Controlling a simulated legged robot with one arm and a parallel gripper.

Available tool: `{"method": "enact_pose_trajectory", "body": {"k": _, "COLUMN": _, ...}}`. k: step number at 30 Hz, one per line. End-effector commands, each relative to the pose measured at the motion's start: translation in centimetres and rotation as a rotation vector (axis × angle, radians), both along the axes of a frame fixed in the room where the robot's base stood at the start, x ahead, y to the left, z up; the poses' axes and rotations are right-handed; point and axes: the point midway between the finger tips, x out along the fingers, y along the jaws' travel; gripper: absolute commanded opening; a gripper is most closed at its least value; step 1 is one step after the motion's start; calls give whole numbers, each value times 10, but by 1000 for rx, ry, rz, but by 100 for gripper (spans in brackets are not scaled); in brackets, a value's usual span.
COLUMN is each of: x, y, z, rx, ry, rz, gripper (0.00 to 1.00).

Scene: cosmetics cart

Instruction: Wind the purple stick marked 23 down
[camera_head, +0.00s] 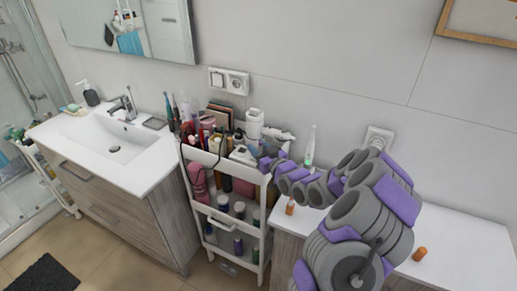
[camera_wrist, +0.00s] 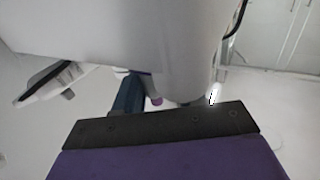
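My gripper (camera_head: 268,163) reaches from the right to the right side of the top tray of the white cart (camera_head: 226,169). It is small in the head view, and its fingertips cannot be made out. In the wrist view, a dark bar with a purple part of my gripper fills the bottom. Just beyond it, a small purple tip (camera_wrist: 156,100) shows beside a dark blue object (camera_wrist: 129,93). I cannot tell whether this tip is the stick, and no 23 is readable. A large pale surface hides most of the upper wrist view.
Bottles, brushes and a white jar (camera_head: 254,123) crowd the cart's top tray. A white counter (camera_head: 455,250) on the right holds an orange cylinder (camera_head: 419,254), another orange item (camera_head: 290,207) and a green-white toothbrush-like item (camera_head: 310,147). A sink (camera_head: 112,146) stands left.

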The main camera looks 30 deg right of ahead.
Motion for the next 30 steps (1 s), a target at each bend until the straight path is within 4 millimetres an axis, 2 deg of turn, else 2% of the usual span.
{"method": "enact_pose_trajectory", "body": {"k": 5, "x": 0, "y": -2, "z": 0, "rx": 0, "ry": 0, "rz": -1, "gripper": 38}}
{"method": "enact_pose_trajectory", "body": {"k": 17, "x": 0, "y": 1, "z": 0, "rx": -2, "ry": 0, "rz": -1, "gripper": 0}}
{"method": "enact_pose_trajectory", "body": {"k": 30, "x": 0, "y": 0, "z": 1, "rx": 0, "ry": -2, "rz": -38, "gripper": 0}}
